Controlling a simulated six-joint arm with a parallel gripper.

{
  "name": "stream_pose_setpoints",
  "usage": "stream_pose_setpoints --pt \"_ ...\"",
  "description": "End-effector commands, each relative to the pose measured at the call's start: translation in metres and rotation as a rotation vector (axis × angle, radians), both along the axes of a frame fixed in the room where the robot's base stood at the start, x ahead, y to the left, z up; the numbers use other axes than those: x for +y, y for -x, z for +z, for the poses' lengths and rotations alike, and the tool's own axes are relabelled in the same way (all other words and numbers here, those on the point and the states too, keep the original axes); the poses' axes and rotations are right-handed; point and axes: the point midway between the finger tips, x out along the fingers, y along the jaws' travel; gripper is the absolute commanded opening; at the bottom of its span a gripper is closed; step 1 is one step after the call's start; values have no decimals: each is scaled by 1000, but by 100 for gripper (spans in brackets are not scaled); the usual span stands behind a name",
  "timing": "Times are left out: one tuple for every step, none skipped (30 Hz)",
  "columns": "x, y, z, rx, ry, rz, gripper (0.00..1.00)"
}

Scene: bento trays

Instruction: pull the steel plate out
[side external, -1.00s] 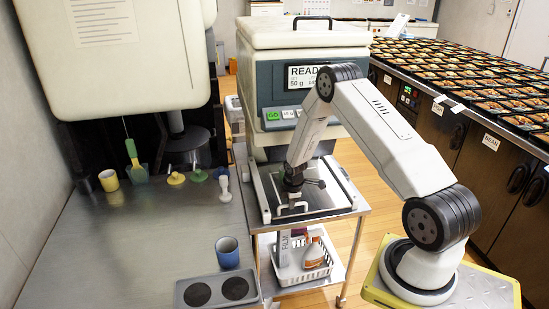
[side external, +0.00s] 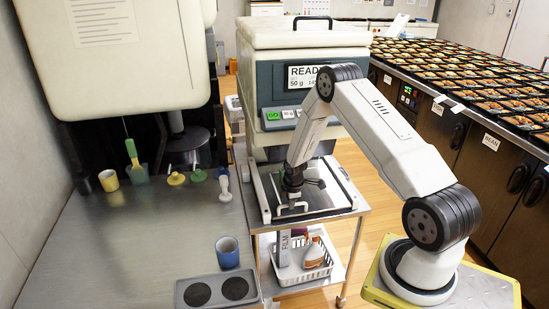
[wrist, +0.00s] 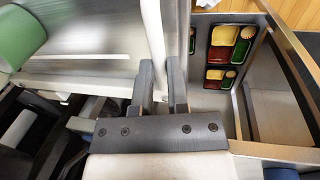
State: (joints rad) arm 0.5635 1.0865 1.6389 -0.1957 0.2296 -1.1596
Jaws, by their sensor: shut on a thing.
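A flat grey steel plate (side external: 328,200) lies inside a pale frame on the small cart, below the front of the dosing machine. A white bar-like handle (side external: 281,212) stands at its near edge. My gripper (side external: 292,194) is down at this handle, pointing downward. In the wrist view, my gripper (wrist: 163,92) has its two dark fingers either side of a narrow pale bar (wrist: 153,35), and it is shut on it. The fingers hide the grip itself, and I cannot tell how far the plate reaches under the machine.
The machine (side external: 312,75) shows a READY display. A steel counter (side external: 150,240) with a blue cup (side external: 228,252) and a two-hole block (side external: 217,290) is on the left. A white basket (side external: 303,267) sits on the cart's lower shelf. The wrist view shows bento trays (wrist: 222,80).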

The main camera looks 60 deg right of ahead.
Motion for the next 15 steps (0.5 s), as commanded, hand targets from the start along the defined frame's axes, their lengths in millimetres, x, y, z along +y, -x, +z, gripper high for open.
stream_pose_setpoints --pt "0 0 0 -1 1 0 0" --pt "0 0 0 -1 1 0 0" --pt "0 0 0 -1 1 0 0" --pt "0 0 0 -1 1 0 0" --pt "0 0 0 -1 1 0 0" --pt "0 0 0 -1 1 0 0" --pt "1 0 0 -1 1 0 0" --pt "1 1 0 -1 1 0 0" --pt "3 3 0 0 2 1 0" --pt "4 4 0 1 2 2 0" --pt "6 6 0 2 3 0 0" --pt "8 8 0 3 3 1 0" --pt "10 11 0 4 3 1 0" --pt "12 13 0 3 3 1 0" --pt "15 16 0 4 4 1 0"
